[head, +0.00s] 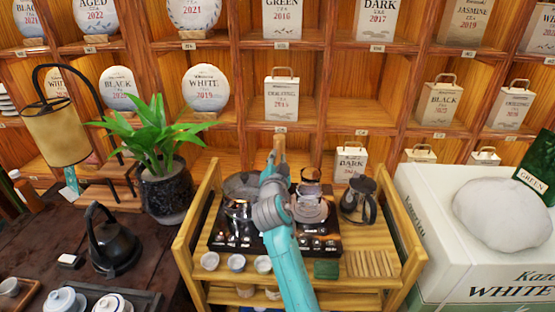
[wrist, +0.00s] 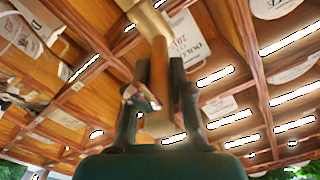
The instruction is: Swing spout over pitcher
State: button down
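My gripper (wrist: 160,95) has its two dark fingers on either side of a brass-coloured tube, which looks like the spout (wrist: 158,75). The tube bends to the upper left and fills the gap between the fingers. In the head view the spout's light brown end (head: 280,145) shows above my arm, over the back of the wooden tea cart. A dark pitcher with a handle (head: 358,201) stands at the cart's right, apart from the spout. My arm hides the cart's middle and most of the spout.
A shiny kettle (head: 237,212) and a glass pot (head: 310,190) stand on the black stove unit (head: 222,241). Small cups (head: 236,262) line its front. A potted plant (head: 165,190) is left of the cart (head: 185,245), a white box (head: 425,215) right. Shelves stand behind.

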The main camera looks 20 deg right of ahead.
jog(key=shift+d, duration=0.15)
jog(key=d+n+g+y, duration=0.1)
jog(key=d+n+y, duration=0.7)
jog(key=y, duration=0.5)
jog(key=shift+w+n, duration=0.35)
jog(key=shift+n, duration=0.05)
dwell(0.4)
jog(key=shift+d+y, duration=0.15)
jog(key=shift+y, duration=0.25)
jog(key=c, duration=1)
grip_release()
jog(key=shift+c, duration=0.2)
jog(key=v, duration=1.2)
